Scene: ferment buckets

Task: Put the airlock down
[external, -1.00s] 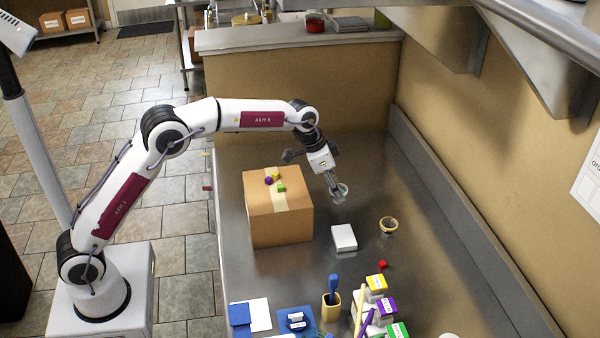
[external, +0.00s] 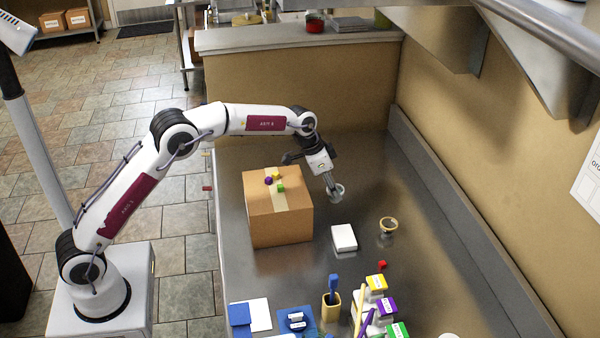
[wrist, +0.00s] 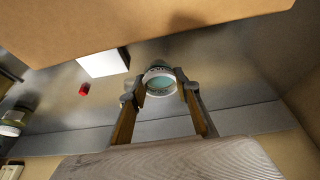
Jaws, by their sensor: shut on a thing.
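The airlock, a small round piece with a pale rim and a bluish-green inside, shows between my fingertips in the wrist view (wrist: 160,84). In the external view the airlock (external: 337,191) is at the end of my gripper (external: 331,184), to the right of the cardboard box. My gripper is shut on it, with one finger on each side in the wrist view (wrist: 160,92). The airlock is low over the metal counter (external: 420,270); I cannot tell whether it touches the surface.
Free counter lies behind and right of the gripper.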

